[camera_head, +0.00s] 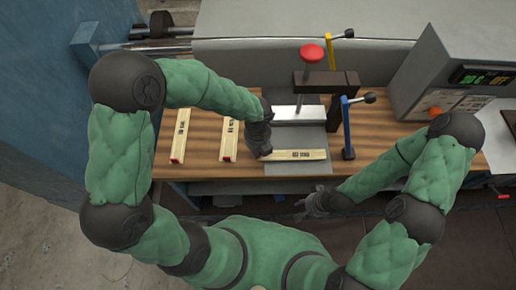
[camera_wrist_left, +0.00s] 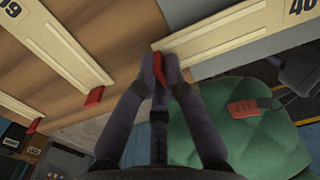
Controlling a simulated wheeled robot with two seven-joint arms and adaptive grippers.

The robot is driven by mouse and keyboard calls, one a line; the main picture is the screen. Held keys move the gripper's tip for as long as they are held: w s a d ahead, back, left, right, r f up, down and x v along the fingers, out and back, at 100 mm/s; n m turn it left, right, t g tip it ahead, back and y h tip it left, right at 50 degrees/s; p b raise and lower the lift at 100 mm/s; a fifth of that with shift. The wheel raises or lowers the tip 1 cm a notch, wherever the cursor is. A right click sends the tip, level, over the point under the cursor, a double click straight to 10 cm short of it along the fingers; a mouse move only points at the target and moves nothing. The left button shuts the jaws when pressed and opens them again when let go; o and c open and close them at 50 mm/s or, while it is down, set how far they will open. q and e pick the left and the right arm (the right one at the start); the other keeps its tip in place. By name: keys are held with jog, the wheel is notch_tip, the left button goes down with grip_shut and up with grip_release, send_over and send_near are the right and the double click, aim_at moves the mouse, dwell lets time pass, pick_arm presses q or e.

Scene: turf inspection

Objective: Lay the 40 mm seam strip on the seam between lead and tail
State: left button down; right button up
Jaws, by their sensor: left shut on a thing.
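My left gripper (camera_head: 263,153) is shut on the left, red-tipped end of a pale seam strip (camera_head: 300,155). In the left wrist view, the fingers (camera_wrist_left: 163,78) close around that red end, and the strip (camera_wrist_left: 232,38) bears a dark "40" at the upper right. The strip lies crosswise over the front part of a grey sheet (camera_head: 299,168); whether it touches the sheet is unclear. The seam between lead and tail cannot be made out. My right gripper (camera_head: 314,204) is apart from it, in front of the table edge, too small to read.
Two other red-ended strips (camera_head: 180,137) (camera_head: 229,136) lie on the wooden table (camera_head: 205,133) to the left. Behind the held strip stand a metal bar (camera_head: 298,114) under a red-knobbed press (camera_head: 311,54) and a blue lever post (camera_head: 347,128). A grey console (camera_head: 440,65) is at the right.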

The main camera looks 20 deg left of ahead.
pick_arm(q)
jog(key=shift+w+a+r+p, duration=0.1)
jog(key=shift+w+a+p, duration=0.6)
jog(key=shift+w, duration=1.3)
jog(key=shift+w+a+p, duration=0.45)
jog(key=shift+w+p, duration=0.4)
jog(key=shift+w, duration=1.15)
jog(key=shift+w+a+r+p, duration=0.1)
jog(key=shift+w+a+p, duration=0.6)
jog(key=shift+w, duration=1.3)
jog(key=shift+w+d+f, duration=0.1)
jog(key=shift+w+f, duration=0.1)
jog(key=shift+f, duration=0.7)
jog(key=c, duration=1.3)
grip_release()
jog(key=shift+o, duration=0.2)
